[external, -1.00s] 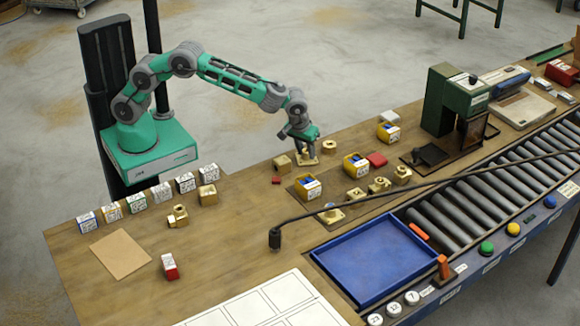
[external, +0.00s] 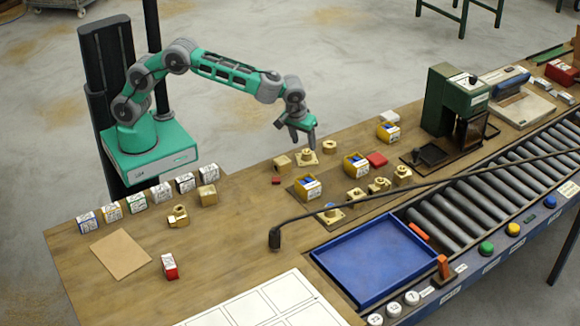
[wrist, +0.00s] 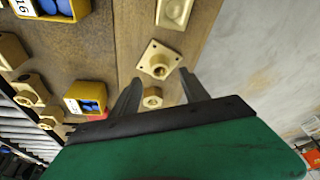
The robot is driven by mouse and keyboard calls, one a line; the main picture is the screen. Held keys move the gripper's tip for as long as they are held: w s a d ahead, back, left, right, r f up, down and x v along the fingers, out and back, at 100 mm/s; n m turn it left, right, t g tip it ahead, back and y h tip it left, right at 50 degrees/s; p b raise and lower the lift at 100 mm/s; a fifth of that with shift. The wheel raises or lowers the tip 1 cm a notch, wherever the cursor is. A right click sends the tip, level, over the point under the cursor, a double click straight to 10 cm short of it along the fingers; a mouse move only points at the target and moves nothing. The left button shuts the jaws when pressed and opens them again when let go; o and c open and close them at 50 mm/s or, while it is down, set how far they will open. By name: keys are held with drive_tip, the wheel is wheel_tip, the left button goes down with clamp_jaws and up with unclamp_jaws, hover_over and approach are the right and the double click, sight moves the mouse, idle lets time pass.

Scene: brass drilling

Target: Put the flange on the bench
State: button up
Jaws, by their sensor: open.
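A brass flange (external: 306,158) with a square base and a round hub lies flat on the bare wood of the bench (external: 235,240), near its far edge. It also shows in the wrist view (wrist: 158,60), hub up, with holes in its corners. My gripper (external: 302,143) is open and empty just above the flange, apart from it. In the wrist view the two fingers (wrist: 162,80) stand spread, with the flange ahead of their tips. Another square-based brass piece (external: 331,215) lies on the darker mat.
Yellow bins (external: 307,187) and several brass fittings (external: 379,185) stand on the mat. A blue tray (external: 375,260) and a thin dark arm (external: 400,188) lie nearer. Bench left of the mat has free room.

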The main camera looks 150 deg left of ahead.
drive_tip(key=w+d+r+m+t, duration=0.1)
drive_tip(key=w+d+r+m, duration=0.15)
drive_tip(key=d+r, duration=0.35)
drive_tip(key=w+d+r+m, duration=0.1)
drive_tip(key=d+r+m, duration=0.2)
drive_tip(key=d+r, duration=0.3)
drive_tip(key=s+d+m+t, duration=0.1)
drive_tip(key=d+m, duration=0.2)
drive_tip(key=d, duration=0.4)
drive_tip(key=s+d+m+t+h, duration=0.1)
drive_tip(key=d+m, duration=0.3)
drive_tip(key=d, duration=0.4)
drive_tip(key=s+d+f+m, duration=0.1)
drive_tip(key=s+d+m, duration=0.2)
drive_tip(key=d, duration=0.5)
drive_tip(key=shift+s+d+m+t+p, duration=0.2)
drive_tip(key=shift+s+m+t+p, duration=0.15)
drive_tip(key=shift+m, duration=0.2)
drive_tip(key=s+d+f+m+h, duration=0.2)
drive_tip(key=s+d+f+m, duration=0.2)
drive_tip(key=d, duration=0.6)
drive_tip(key=s+m, duration=0.2)
drive_tip(key=s, duration=0.1)
drive_tip(key=shift+s+d+f+t, duration=0.25)
drive_tip(key=shift+f+t, duration=0.05)
drive_tip(key=shift+t, duration=0.05)
